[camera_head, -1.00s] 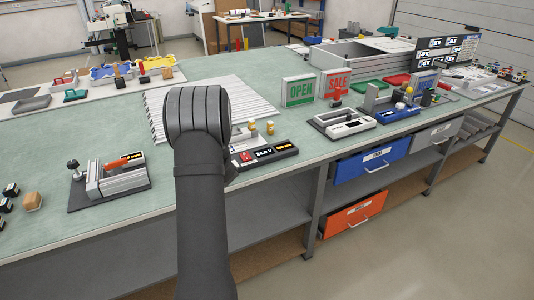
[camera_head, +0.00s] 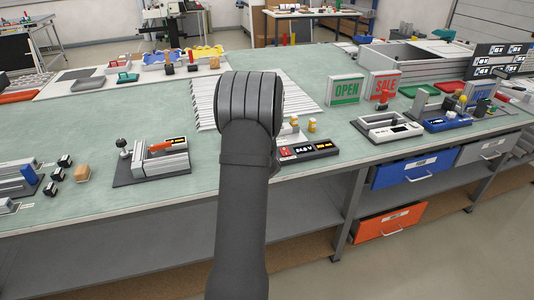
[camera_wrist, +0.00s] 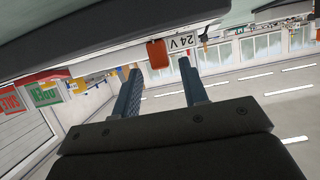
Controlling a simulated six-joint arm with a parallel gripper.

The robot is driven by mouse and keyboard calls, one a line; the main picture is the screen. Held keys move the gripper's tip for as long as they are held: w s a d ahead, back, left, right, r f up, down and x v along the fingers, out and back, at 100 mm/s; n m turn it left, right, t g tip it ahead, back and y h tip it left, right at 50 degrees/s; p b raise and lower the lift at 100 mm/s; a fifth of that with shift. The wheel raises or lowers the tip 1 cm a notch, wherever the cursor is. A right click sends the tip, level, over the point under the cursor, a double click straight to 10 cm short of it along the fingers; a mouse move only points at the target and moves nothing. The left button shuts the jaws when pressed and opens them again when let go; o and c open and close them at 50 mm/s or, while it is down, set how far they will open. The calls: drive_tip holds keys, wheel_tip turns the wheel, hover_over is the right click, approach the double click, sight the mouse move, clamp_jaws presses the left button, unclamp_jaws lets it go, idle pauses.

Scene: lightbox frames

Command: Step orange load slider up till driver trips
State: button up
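My gripper (camera_wrist: 162,88) is open and empty in the wrist view, its two dark fingers apart. I cannot tell whether this block is the load slider. In the head view my dark arm hides the gripper. Right of the arm, a black unit (camera_head: 312,150) with a red patch and a lit display lies at the bench edge, partly hidden. To the left, a grey fixture (camera_head: 150,166) carries an orange piece (camera_head: 160,146) and a small display.
A white-grey device (camera_head: 388,131) and a blue device (camera_head: 447,122) stand to the right. OPEN (camera_head: 346,90) and SALE (camera_head: 383,87) signs stand behind them. Bench (camera_head: 205,165) is clear between fixture and arm.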

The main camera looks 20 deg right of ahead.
drive_tip(key=v, duration=1.5)
drive_tip(key=x, duration=1.7)
drive_tip(key=shift+w+a+f, duration=0.1)
drive_tip(key=shift+w+f, duration=0.1)
drive_tip(key=shift+f, duration=0.1)
clamp_jaws()
